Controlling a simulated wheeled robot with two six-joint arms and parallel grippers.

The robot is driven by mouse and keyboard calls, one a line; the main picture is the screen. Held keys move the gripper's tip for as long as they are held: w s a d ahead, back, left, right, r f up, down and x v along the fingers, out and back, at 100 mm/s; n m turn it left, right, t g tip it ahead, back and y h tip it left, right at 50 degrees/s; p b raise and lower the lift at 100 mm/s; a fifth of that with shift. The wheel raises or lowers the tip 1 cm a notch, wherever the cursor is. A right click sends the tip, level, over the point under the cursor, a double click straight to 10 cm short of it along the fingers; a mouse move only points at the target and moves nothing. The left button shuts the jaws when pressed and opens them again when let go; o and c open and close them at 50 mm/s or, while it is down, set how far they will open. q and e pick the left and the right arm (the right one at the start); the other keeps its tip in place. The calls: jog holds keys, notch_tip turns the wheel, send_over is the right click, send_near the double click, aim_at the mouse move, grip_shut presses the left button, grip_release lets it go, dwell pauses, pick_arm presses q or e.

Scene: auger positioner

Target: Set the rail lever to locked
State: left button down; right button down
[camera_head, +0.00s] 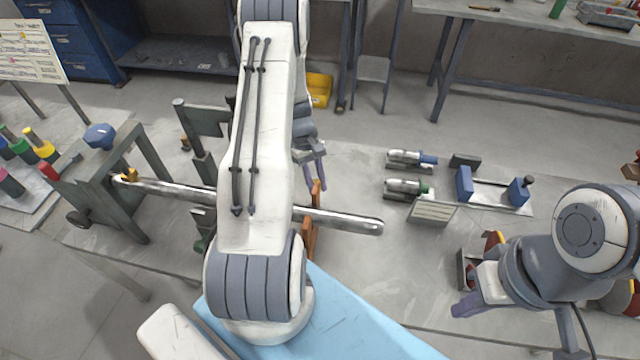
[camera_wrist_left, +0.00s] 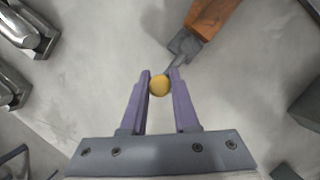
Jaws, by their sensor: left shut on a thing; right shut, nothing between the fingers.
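In the left wrist view the purple fingers of my left gripper (camera_wrist_left: 160,84) are shut on a round yellow knob (camera_wrist_left: 159,87). A short grey lever arm (camera_wrist_left: 183,45) runs from beside the knob up to an orange-brown bracket (camera_wrist_left: 213,17). In the head view my left gripper (camera_head: 317,176) is just above the orange-brown bracket (camera_head: 311,232), which stands at the long steel rail (camera_head: 345,220). The knob and lever cannot be made out there. My right gripper (camera_head: 466,304) is shut and empty at the lower right, well away from the rail.
My left arm hides the rail's middle. A grey stand (camera_head: 110,195) is at the rail's left end. Two metal cylinders (camera_head: 402,188) and a blue-ended fixture (camera_head: 490,188) lie to the right. The table between rail and right gripper is mostly clear.

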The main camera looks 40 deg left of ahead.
pick_arm(q)
jog(key=shift+w+a+r+n, duration=0.1)
jog(key=shift+a+n, duration=0.15)
jog(key=shift+n, duration=0.05)
jog(key=c, duration=0.7)
grip_release()
jog(key=shift+d, duration=0.1)
jog(key=b+v, duration=0.1)
jog(key=v, duration=0.9)
jog(key=shift+r, duration=0.2)
